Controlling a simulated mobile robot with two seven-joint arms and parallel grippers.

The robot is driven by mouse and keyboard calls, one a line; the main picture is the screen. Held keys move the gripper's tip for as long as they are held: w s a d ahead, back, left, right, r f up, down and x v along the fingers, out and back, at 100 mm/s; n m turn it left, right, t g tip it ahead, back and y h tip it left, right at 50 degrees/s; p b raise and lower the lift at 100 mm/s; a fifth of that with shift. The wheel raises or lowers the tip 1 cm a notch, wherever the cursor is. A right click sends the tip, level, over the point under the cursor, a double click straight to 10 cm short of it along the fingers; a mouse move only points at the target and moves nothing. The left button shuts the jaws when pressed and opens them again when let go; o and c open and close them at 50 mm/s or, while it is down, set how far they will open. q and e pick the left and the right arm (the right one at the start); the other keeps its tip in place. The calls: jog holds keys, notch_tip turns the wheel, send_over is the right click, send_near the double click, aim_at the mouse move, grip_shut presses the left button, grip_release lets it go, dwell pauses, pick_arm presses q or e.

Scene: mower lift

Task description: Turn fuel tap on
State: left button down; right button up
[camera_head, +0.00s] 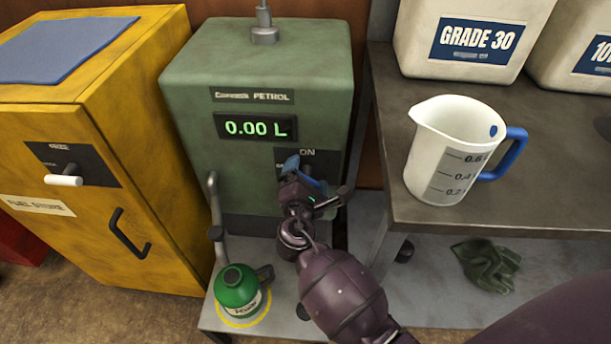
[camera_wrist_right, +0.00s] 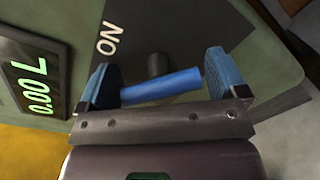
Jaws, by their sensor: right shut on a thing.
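The green petrol dispenser (camera_head: 255,60) stands in the middle of the head view, its display (camera_head: 256,126) reading 0.00 L. On its lower right front is a dark plate (camera_wrist_right: 190,35) marked ON. The blue fuel tap lever (camera_wrist_right: 165,86) sits on a dark stub in front of that plate. My right gripper (camera_head: 303,173) is shut on the lever, with the blue lever lying across between its two blue finger pads in the wrist view. In the head view the gripper hides most of the tap. My left gripper is not in view.
A green fuel can (camera_head: 238,286) stands inside a yellow ring on the low platform, left of my right arm. A yellow fuel store cabinet (camera_head: 150,200) is at left. At right, a bench (camera_head: 385,110) holds a measuring jug (camera_head: 440,150) and white containers. A glove (camera_head: 487,266) lies below.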

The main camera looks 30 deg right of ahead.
jog(key=shift+f+m, duration=0.2)
jog(key=shift+m, duration=0.7)
jog(key=m+b, duration=0.1)
jog(key=m, duration=0.1)
jog(key=shift+f+m, duration=0.1)
jog(key=shift+m, duration=0.2)
jog(key=shift+m+y+b, duration=0.3)
jog(key=shift+m+b, duration=0.3)
jog(key=shift+m, duration=1.2)
jog(key=shift+m+b, duration=0.45)
jog(key=shift+m, duration=0.15)
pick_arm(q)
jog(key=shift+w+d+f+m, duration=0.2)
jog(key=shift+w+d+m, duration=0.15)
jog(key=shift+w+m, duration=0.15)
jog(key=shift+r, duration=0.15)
